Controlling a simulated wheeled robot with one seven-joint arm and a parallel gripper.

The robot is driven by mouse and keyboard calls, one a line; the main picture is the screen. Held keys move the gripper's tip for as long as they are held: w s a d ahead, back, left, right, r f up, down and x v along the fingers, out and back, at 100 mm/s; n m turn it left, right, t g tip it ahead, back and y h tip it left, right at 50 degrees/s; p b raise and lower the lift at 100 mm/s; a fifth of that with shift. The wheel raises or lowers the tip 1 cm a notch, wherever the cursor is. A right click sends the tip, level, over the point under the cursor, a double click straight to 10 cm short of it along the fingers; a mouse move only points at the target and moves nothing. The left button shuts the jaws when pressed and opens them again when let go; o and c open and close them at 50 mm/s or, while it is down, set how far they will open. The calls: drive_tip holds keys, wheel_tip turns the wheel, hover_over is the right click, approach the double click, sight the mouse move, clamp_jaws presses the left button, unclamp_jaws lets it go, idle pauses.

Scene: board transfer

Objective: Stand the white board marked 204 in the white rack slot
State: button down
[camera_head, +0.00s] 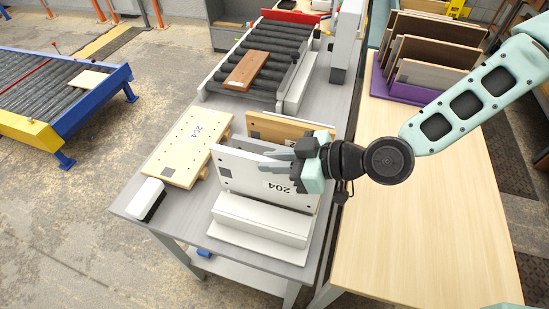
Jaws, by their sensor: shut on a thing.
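The white board marked 204 (243,172) stands on its long edge at the white rack (262,221), near the front of the grey table. Its 204 label shows upside down on the face toward me. The rack's front block hides the board's lower edge, so I cannot tell how deep it sits in the slot. My gripper (287,162) reaches in from the right and is shut on the white board at its upper right part. A light wooden board (290,128) stands just behind the white board.
A flat wooden panel (188,150) also marked 204 lies to the left. A white-and-black brush (147,199) is near the left edge. A roller conveyor (280,50) with a brown board (247,70) is behind. A purple rack (400,95) of boards stands back right.

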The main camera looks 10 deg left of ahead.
sight(275, 178)
drive_tip(key=shift+f+b, duration=2.35)
drive_tip(key=shift+f, duration=0.45)
drive_tip(key=c, duration=1.3)
unclamp_jaws()
drive_tip(key=shift+p+v, duration=4.25)
drive_tip(key=shift+v, duration=4.45)
drive_tip(key=shift+r, duration=0.1)
